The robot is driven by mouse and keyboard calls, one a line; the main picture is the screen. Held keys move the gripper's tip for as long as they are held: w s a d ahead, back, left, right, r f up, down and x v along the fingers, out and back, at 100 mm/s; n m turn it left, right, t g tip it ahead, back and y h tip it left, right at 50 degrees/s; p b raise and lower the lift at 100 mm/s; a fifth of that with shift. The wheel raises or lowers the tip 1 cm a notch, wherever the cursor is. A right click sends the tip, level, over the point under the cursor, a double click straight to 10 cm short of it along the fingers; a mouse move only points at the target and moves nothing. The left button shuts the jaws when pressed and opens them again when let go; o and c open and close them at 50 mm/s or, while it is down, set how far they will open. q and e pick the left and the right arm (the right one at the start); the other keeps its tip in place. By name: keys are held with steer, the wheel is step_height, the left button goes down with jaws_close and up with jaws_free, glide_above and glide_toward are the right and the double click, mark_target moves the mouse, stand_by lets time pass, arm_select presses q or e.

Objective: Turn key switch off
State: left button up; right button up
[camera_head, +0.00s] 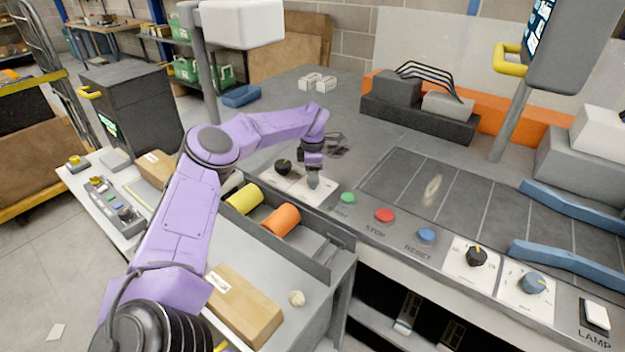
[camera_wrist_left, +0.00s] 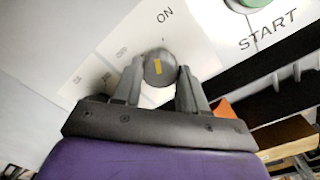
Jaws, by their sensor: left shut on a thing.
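The key switch shows in the left wrist view as a round dark grey knob (camera_wrist_left: 158,66) with a yellow mark, on a white plate (camera_wrist_left: 185,35) labelled ON. My left gripper (camera_head: 313,184) points down onto the console left of the green START button. Its two fingers are shut on the sides of the knob. The yellow mark looks slightly tilted in that view. In the head view the gripper hides the knob, and only part of its white plate (camera_head: 323,197) shows. My right gripper is not in view.
A black knob (camera_head: 283,167) stands just left of the gripper. The green START button (camera_head: 348,197), red STOP button (camera_head: 384,215) and blue RESET button (camera_head: 426,235) lie to the right. Yellow (camera_head: 245,198) and orange (camera_head: 281,220) cylinders sit in a tray in front.

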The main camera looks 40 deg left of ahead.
arm_select(q)
steer(key=n+b, duration=0.2)
steer(key=n, duration=0.1)
steer(key=shift+f+n+b, duration=0.15)
steer(key=shift+n+b, duration=0.15)
steer(key=shift+n, duration=0.1)
steer(key=n+b, duration=0.2)
steer(key=n, duration=0.1)
steer(key=shift+n, duration=0.3)
steer(key=n+b, duration=0.2)
steer(key=n, duration=0.2)
steer(key=shift+w, duration=0.1)
steer(key=shift+r+n+b, duration=0.2)
steer(key=shift+n+b, duration=0.7)
steer(key=shift+n, duration=1)
steer(key=o, duration=1.1)
steer(key=shift+d, duration=0.1)
steer(key=shift+c, duration=0.2)
